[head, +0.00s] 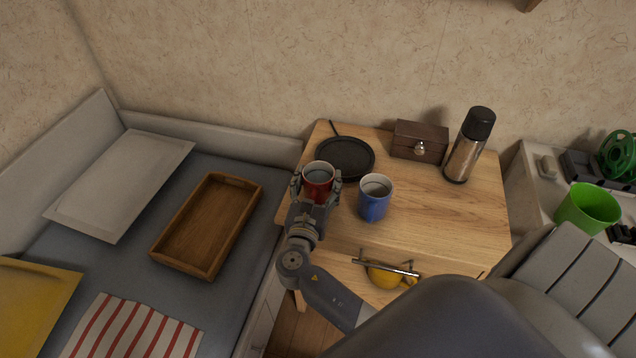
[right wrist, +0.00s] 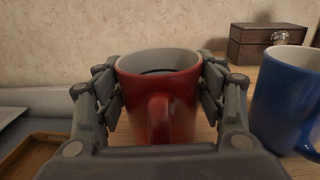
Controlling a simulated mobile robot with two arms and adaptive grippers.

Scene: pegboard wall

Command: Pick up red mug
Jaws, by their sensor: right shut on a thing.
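The red mug (head: 318,183) is upright at the left edge of the wooden table (head: 450,215), with a pale inside. My right gripper (head: 317,190) is shut on it, with one finger on each side. In the right wrist view the red mug (right wrist: 158,100) fills the middle, its handle towards the camera, between the fingers of my right gripper (right wrist: 160,95). I cannot tell whether its base touches the table. My left gripper is not in view.
A blue mug (head: 375,199) stands close on the right. A black round plate (head: 345,157), a wooden box (head: 419,141) and a flask (head: 469,145) are behind. A yellow object (head: 385,278) lies near the front. A wooden tray (head: 207,224) is on the left.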

